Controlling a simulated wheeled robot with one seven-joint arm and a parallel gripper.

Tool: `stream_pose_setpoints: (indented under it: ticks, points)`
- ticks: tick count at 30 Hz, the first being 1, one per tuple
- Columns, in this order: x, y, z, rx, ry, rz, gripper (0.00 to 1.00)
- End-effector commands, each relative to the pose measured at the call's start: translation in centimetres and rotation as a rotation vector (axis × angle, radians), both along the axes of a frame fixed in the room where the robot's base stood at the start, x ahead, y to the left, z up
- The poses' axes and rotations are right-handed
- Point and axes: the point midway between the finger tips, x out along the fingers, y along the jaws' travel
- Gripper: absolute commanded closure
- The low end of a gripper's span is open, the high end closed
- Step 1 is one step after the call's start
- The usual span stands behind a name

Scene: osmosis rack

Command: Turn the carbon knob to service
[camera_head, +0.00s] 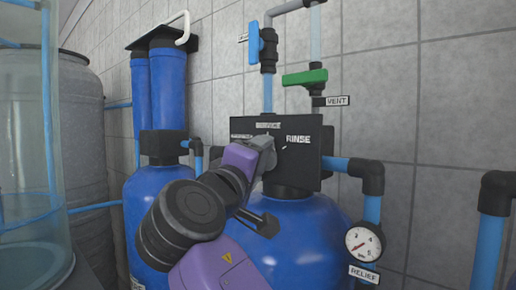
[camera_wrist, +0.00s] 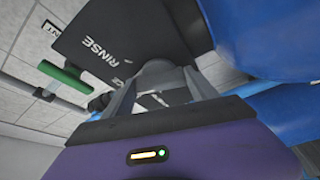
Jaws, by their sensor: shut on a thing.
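The carbon knob is a grey knob (camera_wrist: 158,70) on a black control panel (camera_head: 309,170) atop a blue tank. The panel reads RINSE at its right. Its top and left labels are too small or covered to read surely. My gripper (camera_head: 266,149) is at the middle of the panel and hides most of the knob in the head view. In the wrist view its two grey fingers (camera_wrist: 158,88) stand on either side of the knob, shut on it. Which label the knob points to cannot be told.
A green valve handle (camera_head: 305,77) by a VENT tag and a blue valve handle (camera_head: 254,43) are above the panel. A pressure gauge (camera_head: 365,243) marked RELIEF is at lower right. Blue filter housings (camera_head: 167,88) stand left. Tiled wall lies behind.

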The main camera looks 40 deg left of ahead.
Motion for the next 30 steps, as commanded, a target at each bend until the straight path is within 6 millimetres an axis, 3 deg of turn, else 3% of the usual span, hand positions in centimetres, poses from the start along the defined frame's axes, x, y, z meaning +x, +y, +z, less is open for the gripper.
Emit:
stream_pose_setpoints:
  ticks: [15, 30]
  points:
    - [-0.09, 0.07, 0.28, -0.313, 0.023, 0.003, 0.73]
    - [-0.11, 0.10, 0.17, -0.362, 0.026, 0.003, 0.73]
